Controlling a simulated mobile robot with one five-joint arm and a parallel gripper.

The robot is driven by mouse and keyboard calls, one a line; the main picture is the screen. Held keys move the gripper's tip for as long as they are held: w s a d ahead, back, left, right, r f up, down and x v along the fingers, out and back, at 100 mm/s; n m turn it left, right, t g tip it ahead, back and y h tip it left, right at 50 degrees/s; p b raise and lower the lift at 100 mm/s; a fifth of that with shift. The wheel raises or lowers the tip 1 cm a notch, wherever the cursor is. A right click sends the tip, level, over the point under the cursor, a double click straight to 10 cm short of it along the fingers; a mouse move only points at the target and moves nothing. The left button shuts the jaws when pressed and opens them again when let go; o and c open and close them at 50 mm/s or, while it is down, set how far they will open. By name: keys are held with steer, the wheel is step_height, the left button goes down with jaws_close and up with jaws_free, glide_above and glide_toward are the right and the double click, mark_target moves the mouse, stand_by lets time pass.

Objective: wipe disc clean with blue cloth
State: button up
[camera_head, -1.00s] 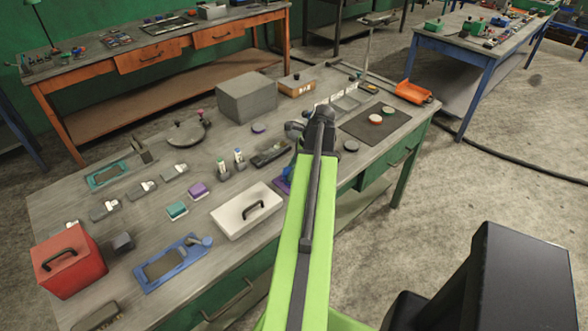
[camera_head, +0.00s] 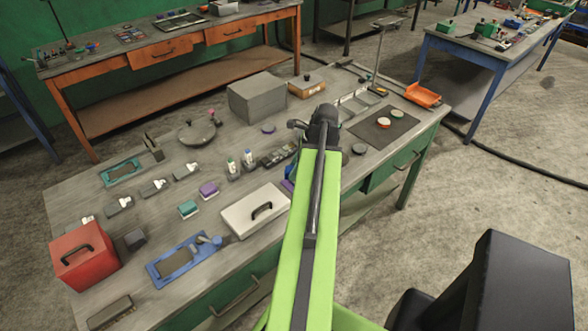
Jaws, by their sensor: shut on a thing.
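My green arm reaches forward over the grey workbench (camera_head: 222,152). Its dark end, my gripper (camera_head: 325,118), is over the bench's right part, left of a dark mat (camera_head: 366,128). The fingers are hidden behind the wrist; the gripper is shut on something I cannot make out. On the mat lie a red-rimmed pale disc (camera_head: 384,122) and a green-rimmed pale disc (camera_head: 397,113). I cannot tell which is the task's disc. No blue cloth is clearly visible; a bluish-purple patch (camera_head: 288,185) shows beside my arm.
An orange tray (camera_head: 422,95) and a thin stand (camera_head: 378,60) are at the bench's back right. A grey box (camera_head: 257,97), white case (camera_head: 255,210), blue tray (camera_head: 183,260) and red box (camera_head: 83,256) stand left of my arm. Open floor lies to the right.

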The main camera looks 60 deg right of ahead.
steer(key=shift+r+p, duration=0.8)
steer(key=shift+r, duration=0.45)
step_height(320, 180, up, 3)
steer(key=p, duration=0.3)
steer(key=shift+r, duration=0.1)
